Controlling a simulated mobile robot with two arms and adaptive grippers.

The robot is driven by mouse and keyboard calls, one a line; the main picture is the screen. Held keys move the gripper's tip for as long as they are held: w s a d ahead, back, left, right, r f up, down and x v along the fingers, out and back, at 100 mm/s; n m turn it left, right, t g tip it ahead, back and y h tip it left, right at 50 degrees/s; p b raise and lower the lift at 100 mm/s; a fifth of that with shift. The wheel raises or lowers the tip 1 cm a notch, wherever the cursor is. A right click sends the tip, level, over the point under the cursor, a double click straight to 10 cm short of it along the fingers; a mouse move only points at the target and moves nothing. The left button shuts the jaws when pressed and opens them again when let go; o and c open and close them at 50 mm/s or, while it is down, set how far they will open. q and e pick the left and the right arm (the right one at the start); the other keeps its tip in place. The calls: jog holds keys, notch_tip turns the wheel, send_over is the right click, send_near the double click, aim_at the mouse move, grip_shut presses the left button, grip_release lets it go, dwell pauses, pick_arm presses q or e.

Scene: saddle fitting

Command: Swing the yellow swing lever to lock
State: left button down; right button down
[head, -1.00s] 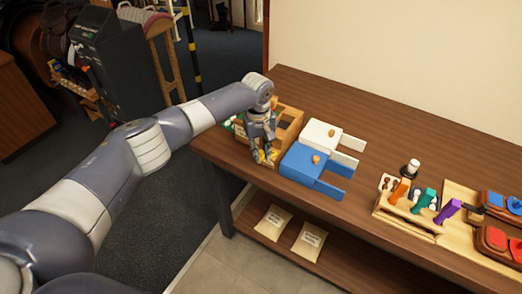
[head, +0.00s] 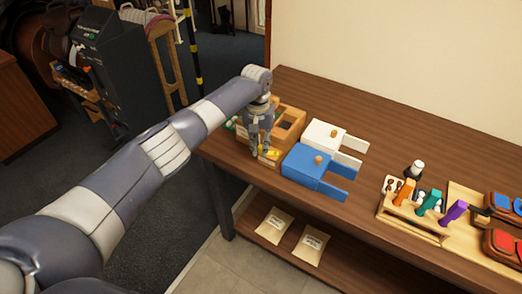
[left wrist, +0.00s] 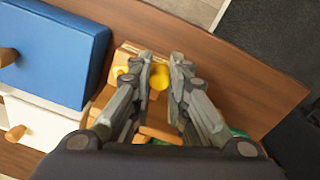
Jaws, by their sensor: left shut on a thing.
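The yellow swing lever (head: 272,153) is at the front of a wooden box (head: 290,128) at the left end of the table. It is small and partly hidden by my fingers in the head view. In the left wrist view a round yellow part of the lever (left wrist: 159,86) shows between my fingers. My left gripper (head: 260,155) points down over the front of the box, its fingers shut on the lever; its fingers also show in the left wrist view (left wrist: 163,62). The lever's exact angle cannot be told. My right gripper is not in view.
A blue box (head: 308,168) with an open drawer stands close to the right, a white box (head: 322,136) behind it. Further right are a wooden rack (head: 412,222) of coloured handles and red and blue cases. The table's front edge is close to my gripper.

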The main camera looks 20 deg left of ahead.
pick_arm(q)
jog(key=m+b, duration=0.1)
jog(key=w+m+b, duration=0.1)
jog(key=shift+w+f+m, duration=0.1)
jog(key=shift+f+m, duration=0.05)
jog(key=shift+m, duration=0.25)
jog(key=shift+w+m+b, duration=0.25)
jog(key=shift+m+b, duration=0.25)
jog(key=shift+m, duration=0.1)
jog(key=shift+r, duration=0.2)
jog(key=c, duration=1.5)
grip_release()
jog(key=r, duration=1.2)
jog(key=shift+w+a, duration=0.1)
jog(key=shift+a, duration=0.15)
